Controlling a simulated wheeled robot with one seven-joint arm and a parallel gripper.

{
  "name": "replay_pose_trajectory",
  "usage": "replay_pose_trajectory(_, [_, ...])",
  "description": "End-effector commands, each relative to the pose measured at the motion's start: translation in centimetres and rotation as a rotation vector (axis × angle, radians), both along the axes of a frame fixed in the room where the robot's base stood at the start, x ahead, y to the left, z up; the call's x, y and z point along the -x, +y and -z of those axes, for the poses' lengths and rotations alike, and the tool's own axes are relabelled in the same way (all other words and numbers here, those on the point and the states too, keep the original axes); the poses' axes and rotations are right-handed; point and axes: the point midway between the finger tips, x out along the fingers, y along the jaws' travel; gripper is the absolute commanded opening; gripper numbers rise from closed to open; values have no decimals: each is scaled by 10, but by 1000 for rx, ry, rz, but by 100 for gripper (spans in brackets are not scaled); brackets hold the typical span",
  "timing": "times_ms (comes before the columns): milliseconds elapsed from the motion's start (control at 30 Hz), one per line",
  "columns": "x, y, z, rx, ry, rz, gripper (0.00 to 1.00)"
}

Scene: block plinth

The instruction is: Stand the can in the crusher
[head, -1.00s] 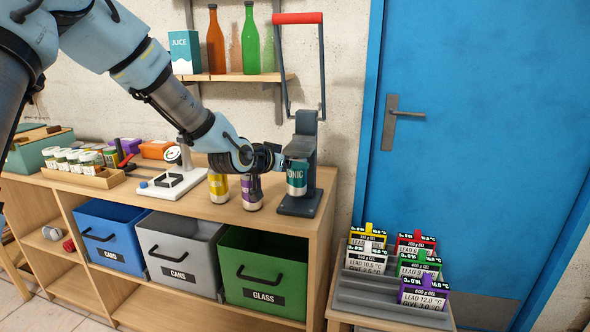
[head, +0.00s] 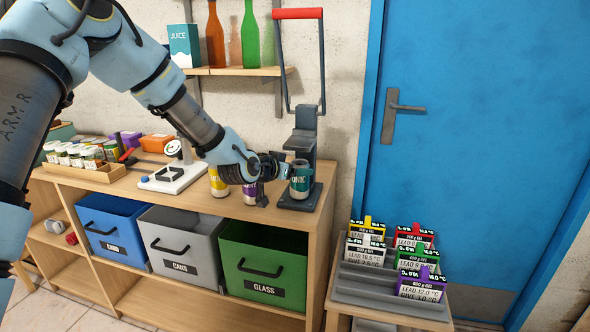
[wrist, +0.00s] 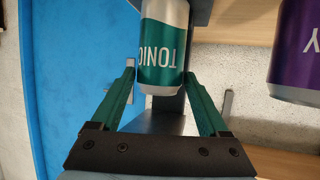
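The teal and silver TONIC can (head: 300,181) stands upright on the base of the dark grey crusher (head: 303,143), below its pressing block. The crusher's red handle (head: 298,14) is raised. My gripper (head: 279,176) is just left of the can, at its height. In the wrist view the can (wrist: 164,45) appears upside down, at or just beyond the fingertips. My gripper's two fingers (wrist: 160,74) are spread, one to each side of the can, with no clear grip on it. The crusher's base shows at the top of that view.
A purple can (head: 250,190) and a yellow can (head: 218,182) stand left of the crusher, close to my gripper. A white scale-like device (head: 175,177) is further left. Open bins sit below the countertop; a shelf with bottles (head: 249,38) hangs above.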

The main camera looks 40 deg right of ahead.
Motion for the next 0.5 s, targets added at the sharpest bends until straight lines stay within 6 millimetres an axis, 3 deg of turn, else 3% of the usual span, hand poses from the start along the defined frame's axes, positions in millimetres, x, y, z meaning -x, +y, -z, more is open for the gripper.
replay_pose_trajectory(133, [0,0,0,0,0,0,96])
replay_pose_trajectory(500, [0,1,-5,0,0,-1,97])
